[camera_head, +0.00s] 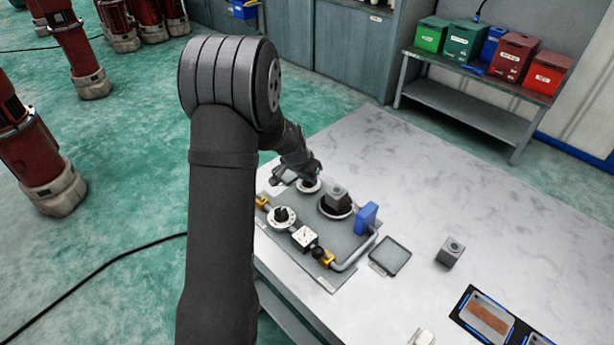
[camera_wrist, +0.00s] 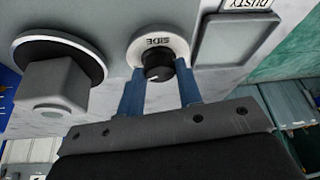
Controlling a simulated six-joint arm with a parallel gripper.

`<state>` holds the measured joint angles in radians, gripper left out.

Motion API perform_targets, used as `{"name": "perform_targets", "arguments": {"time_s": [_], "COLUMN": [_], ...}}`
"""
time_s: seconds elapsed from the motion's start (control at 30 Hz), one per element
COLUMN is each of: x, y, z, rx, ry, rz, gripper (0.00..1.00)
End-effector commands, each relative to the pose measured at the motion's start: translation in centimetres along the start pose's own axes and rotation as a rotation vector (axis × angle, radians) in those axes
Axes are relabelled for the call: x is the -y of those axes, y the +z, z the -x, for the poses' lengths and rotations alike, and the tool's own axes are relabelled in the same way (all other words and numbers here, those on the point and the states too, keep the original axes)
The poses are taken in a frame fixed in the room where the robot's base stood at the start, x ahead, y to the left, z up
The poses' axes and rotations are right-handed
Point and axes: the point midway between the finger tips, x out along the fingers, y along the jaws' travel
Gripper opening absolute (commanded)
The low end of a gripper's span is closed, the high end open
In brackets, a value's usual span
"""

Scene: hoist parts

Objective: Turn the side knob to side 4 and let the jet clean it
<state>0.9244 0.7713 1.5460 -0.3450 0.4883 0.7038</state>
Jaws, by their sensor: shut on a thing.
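The black side knob (camera_wrist: 158,68) sits on a white round dial (camera_wrist: 147,44) marked SIDE, which reads upside down in the wrist view. My gripper (camera_wrist: 160,73) has its two blue fingers on either side of the knob and is shut on it. A small pale mark shows on the knob, but no side number is legible. A grey block (camera_wrist: 52,90) stands on a dark round turntable beside the dial; the block also shows in the head view (camera_head: 337,191). The blue jet housing (camera_head: 366,217) stands right of the block. In the head view my wrist hides most of the side knob.
A second black knob (camera_head: 281,214) and a square gauge (camera_head: 304,237) sit near the panel's front. A grey tray (camera_head: 390,256) and a loose grey block (camera_head: 451,252) lie to the right. A tray labelled DUSTY (camera_wrist: 240,42) borders the dial.

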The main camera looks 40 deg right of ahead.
Motion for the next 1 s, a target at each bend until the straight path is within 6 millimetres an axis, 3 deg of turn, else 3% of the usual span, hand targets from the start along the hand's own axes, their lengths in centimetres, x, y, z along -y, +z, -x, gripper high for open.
{"name": "perform_targets", "arguments": {"time_s": [0.2,0.23,0.3,0.33,0.73,1.0], "x": [0.0,0.0,0.0,0.0,0.0,0.0], "y": [0.0,0.0,0.0,0.0,0.0,-0.1], "z": [0.0,0.0,0.0,0.0,0.8,5.3], "rx": [0.0,0.0,0.0,0.0,-0.001,-0.003], "ry": [-0.001,-0.001,-0.001,-0.001,-0.001,-0.002], "rz": [-0.002,-0.002,-0.001,-0.001,-0.001,0.0], "gripper": [0.1,0.38,0.52,0.54,0.54,0.54]}}
